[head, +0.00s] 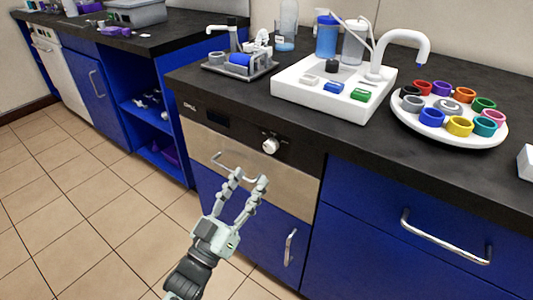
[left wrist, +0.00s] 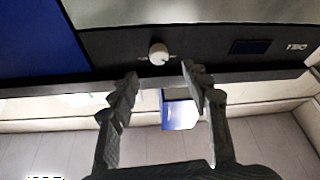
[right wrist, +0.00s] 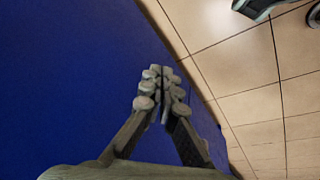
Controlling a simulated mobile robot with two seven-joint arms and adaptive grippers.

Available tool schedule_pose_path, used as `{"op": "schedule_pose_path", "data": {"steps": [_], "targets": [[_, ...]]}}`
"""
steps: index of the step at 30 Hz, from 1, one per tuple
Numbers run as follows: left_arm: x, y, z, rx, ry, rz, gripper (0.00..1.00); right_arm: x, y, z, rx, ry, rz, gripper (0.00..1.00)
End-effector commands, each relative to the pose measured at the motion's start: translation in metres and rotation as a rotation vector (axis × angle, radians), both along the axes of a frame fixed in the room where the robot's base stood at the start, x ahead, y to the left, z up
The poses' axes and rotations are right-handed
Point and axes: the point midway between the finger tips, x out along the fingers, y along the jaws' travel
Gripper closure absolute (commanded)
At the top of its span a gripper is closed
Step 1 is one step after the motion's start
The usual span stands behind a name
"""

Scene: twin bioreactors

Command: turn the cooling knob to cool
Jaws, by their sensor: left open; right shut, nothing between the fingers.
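A round white knob (head: 270,146) sits on the dark front panel (head: 215,122) under the counter, right of a small dark display. The knob also shows in the left wrist view (left wrist: 158,53), just beyond and between the fingertips. My left gripper (head: 250,177) is open and empty, a little below the knob in the head view, in front of the steel door; it appears apart from the knob. Lettering that would name the knob's settings cannot be read. My right gripper (right wrist: 161,72) is shut and empty in the right wrist view, in front of a blue surface.
A steel handle (head: 235,168) crosses the door near my left fingers. On the counter stand a white unit (head: 325,97) with bottles and buttons, a round tray (head: 447,140) of coloured rings, and a grey tray (head: 240,77). A drawer handle (head: 445,240) juts out at right.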

Motion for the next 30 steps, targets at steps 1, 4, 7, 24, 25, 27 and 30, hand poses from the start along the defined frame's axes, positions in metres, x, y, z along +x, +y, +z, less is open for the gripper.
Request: {"op": "schedule_pose_path", "data": {"steps": [1, 4, 7, 24, 25, 27, 30], "targets": [[0.002, -0.003, 0.004, -0.004, -0.008, -0.005, 0.52, 0.000, 0.000, -0.001, 0.000, 0.001, 0.000, 1.00], [0.011, -0.008, 0.009, -0.007, -0.012, -0.006, 0.52, -0.001, 0.000, -0.003, 0.002, 0.002, 0.000, 1.00], [0.024, -0.016, 0.016, -0.005, -0.012, -0.005, 0.52, -0.001, 0.000, -0.006, 0.003, 0.005, 0.000, 1.00], [0.060, -0.038, 0.031, -0.003, -0.007, -0.003, 0.52, -0.003, 0.001, -0.018, 0.011, 0.010, 0.001, 1.00], [0.060, -0.038, 0.031, -0.003, -0.007, -0.003, 0.52, -0.003, 0.001, -0.018, 0.011, 0.010, 0.001, 1.00], [0.060, -0.038, 0.031, -0.003, -0.007, -0.003, 0.53, -0.003, 0.001, -0.018, 0.011, 0.010, 0.001, 1.00], [0.060, -0.038, 0.031, -0.003, -0.007, -0.003, 0.66, -0.003, 0.002, -0.017, 0.011, 0.010, 0.001, 1.00]]}}
